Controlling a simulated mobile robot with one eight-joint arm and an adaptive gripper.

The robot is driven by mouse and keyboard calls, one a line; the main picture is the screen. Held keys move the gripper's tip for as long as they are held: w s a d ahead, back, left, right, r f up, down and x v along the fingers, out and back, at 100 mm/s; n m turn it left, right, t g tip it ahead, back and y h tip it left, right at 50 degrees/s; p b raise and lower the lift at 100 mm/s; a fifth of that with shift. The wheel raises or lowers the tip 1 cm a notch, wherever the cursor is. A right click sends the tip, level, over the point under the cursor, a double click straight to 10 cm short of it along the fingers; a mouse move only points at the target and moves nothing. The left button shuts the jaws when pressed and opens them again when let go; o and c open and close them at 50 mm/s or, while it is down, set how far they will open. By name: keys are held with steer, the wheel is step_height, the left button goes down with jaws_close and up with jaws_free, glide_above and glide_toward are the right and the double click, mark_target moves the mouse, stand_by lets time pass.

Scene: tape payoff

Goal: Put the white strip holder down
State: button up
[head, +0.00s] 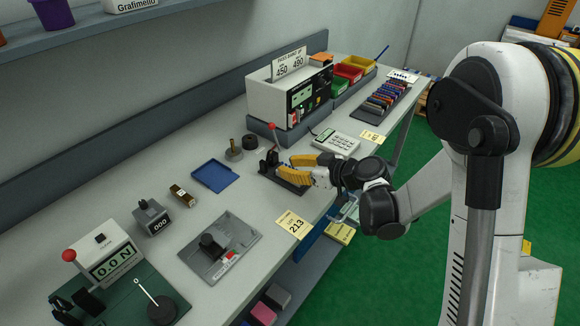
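My gripper (287,167), with yellow fingers, reaches in from the right over the middle of the bench. Its fingertips are at a small black lever fixture with a red knob (271,126). The two fingers show apart, but what lies between them is too small to make out. I cannot pick out a white strip holder for certain; it may be hidden at the fingers. I cannot tell whether the fingers touch the fixture.
A blue tray (214,176), a grey plate fixture (220,248) and a yellow 213 card (292,224) lie left of my gripper. A keypad device (335,142) and a white instrument box (268,98) stand behind. Bare bench (248,205) lies between the blue tray and the card.

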steer(key=s+d+r+m+h+p, duration=0.1)
steer(key=s+d+r+m+h, duration=0.2)
steer(key=s+d, duration=0.3)
steer(key=s+d+r+m+h+p, duration=0.1)
steer(key=s+d+r+m+h, duration=0.3)
steer(key=s, duration=0.8)
steer(key=s+d+r+m+g+h+p, duration=0.1)
steer(key=s+d+r+m+h, duration=0.2)
steer(key=s+d+r, duration=0.2)
steer(key=s+d, duration=0.3)
steer(key=s, duration=0.1)
steer(key=shift+s+r+h, duration=0.15)
steer(key=shift+r+h, duration=0.2)
steer(key=shift+h, duration=0.05)
steer(key=shift+d, duration=0.1)
